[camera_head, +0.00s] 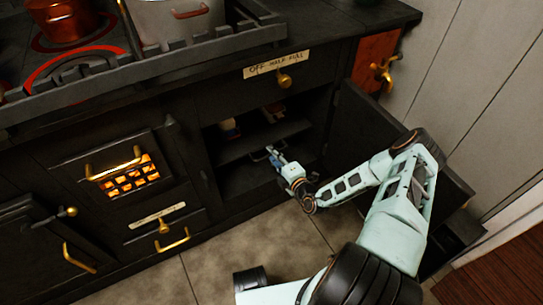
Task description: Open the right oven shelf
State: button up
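The right cabinet of the black stove (240,187) is an open, dark compartment with a shelf (265,137) inside. Its black door (355,120) is swung out wide to the right, partly hidden behind my arm. My gripper (272,152) is at the front of the compartment, below the shelf, pointing inward. It is small and dark in the picture, so I cannot tell whether its fingers are open or shut, or whether it touches anything. Nothing is clearly held.
Small items (230,129) sit on the upper level of the compartment. A labelled drawer (283,80) with a brass knob is above it. A glowing grate (128,178) and brass handles are to the left. A pale panelled wall (450,60) bounds the right. Tiled floor (235,255) is free in front.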

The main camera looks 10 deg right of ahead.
jog(key=shift+w+a+f, duration=0.15)
jog(key=shift+w+a, duration=0.1)
jog(key=shift+w, duration=0.4)
grip_shut()
